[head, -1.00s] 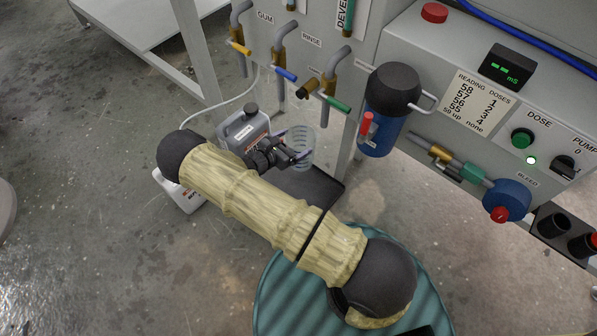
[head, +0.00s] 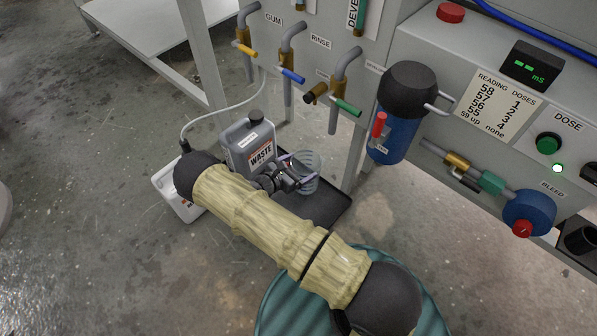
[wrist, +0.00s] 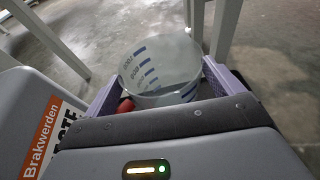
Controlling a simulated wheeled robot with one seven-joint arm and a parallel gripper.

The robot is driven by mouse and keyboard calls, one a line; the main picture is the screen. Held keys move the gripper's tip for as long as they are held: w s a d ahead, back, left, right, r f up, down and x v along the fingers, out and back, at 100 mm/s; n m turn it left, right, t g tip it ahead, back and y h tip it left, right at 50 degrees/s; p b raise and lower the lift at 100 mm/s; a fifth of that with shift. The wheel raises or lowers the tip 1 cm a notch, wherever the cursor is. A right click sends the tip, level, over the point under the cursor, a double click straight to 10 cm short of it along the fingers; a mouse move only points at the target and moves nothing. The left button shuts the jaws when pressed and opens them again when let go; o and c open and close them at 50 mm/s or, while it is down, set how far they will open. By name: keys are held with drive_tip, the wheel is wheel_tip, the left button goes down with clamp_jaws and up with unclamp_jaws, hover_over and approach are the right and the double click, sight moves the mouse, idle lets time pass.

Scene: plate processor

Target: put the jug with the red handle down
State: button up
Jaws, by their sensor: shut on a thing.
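The jug is a clear beaker with blue graduation marks; it shows in the wrist view (wrist: 165,65) and in the head view (head: 311,168). A bit of its red handle (wrist: 125,106) shows by the left finger in the wrist view. My gripper (head: 291,173) is shut on the jug, with a pale purple finger on either side of it. The jug looks upright, over or on the dark tray (head: 330,212). Its base is hidden, so I cannot tell whether it touches the tray.
A grey waste can (head: 240,150) stands just left of the jug. A white container (head: 172,205) with a tube is farther left. Taps with coloured levers (head: 347,108) hang above and behind. A blue filter housing (head: 392,135) and a machine leg are to the right.

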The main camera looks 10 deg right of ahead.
drive_tip(key=shift+f, duration=0.65)
drive_tip(key=shift+f, duration=0.1)
drive_tip(key=o, duration=1)
drive_tip(key=shift+r, duration=0.25)
drive_tip(key=shift+p+v, duration=2.65)
drive_tip(key=shift+v, duration=3.35)
